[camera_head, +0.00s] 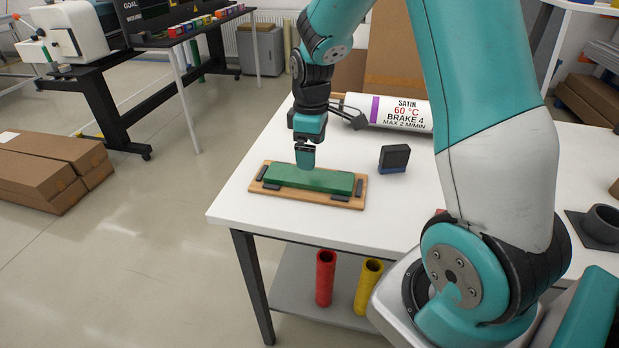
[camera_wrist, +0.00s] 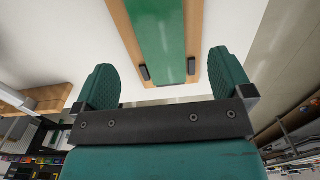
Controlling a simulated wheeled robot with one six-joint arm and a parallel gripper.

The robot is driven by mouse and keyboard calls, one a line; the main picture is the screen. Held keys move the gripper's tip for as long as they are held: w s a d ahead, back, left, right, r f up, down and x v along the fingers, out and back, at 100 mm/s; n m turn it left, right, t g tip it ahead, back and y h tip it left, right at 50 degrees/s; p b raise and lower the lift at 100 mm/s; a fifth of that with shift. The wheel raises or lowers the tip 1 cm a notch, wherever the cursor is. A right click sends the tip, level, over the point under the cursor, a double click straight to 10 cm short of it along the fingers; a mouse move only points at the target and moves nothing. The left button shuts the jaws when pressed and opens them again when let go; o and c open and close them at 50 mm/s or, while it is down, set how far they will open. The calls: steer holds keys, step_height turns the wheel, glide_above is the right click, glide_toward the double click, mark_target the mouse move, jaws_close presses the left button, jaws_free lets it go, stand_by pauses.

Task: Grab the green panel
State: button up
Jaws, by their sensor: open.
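The green panel (camera_head: 310,179) is a long flat block lying on a wooden board (camera_head: 347,202) on the white table. Small dark blocks stand on the board around the panel's edges. My gripper (camera_head: 306,155) points down over the panel, near its middle, and hides a little of it in the head view. In the wrist view the green panel (camera_wrist: 159,38) runs away from my gripper (camera_wrist: 165,85), whose two green fingers stand wide apart with nothing between them. Whether the fingertips touch the panel cannot be told.
On the white table (camera_head: 240,203), a black and blue block (camera_head: 394,158) stands right of the board. A white labelled roll (camera_head: 392,112) lies behind. A red tube (camera_head: 325,278) and a yellow tube (camera_head: 367,286) stand on the lower shelf. Cardboard boxes (camera_head: 40,175) lie on the floor at left.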

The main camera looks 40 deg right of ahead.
mark_target(309, 175)
steer(key=f, duration=0.7)
steer(key=shift+w+a+f+p, duration=0.1)
steer(key=shift+w+f+p, duration=0.15)
steer(key=shift+p, duration=0.1)
steer(key=c, duration=1.1)
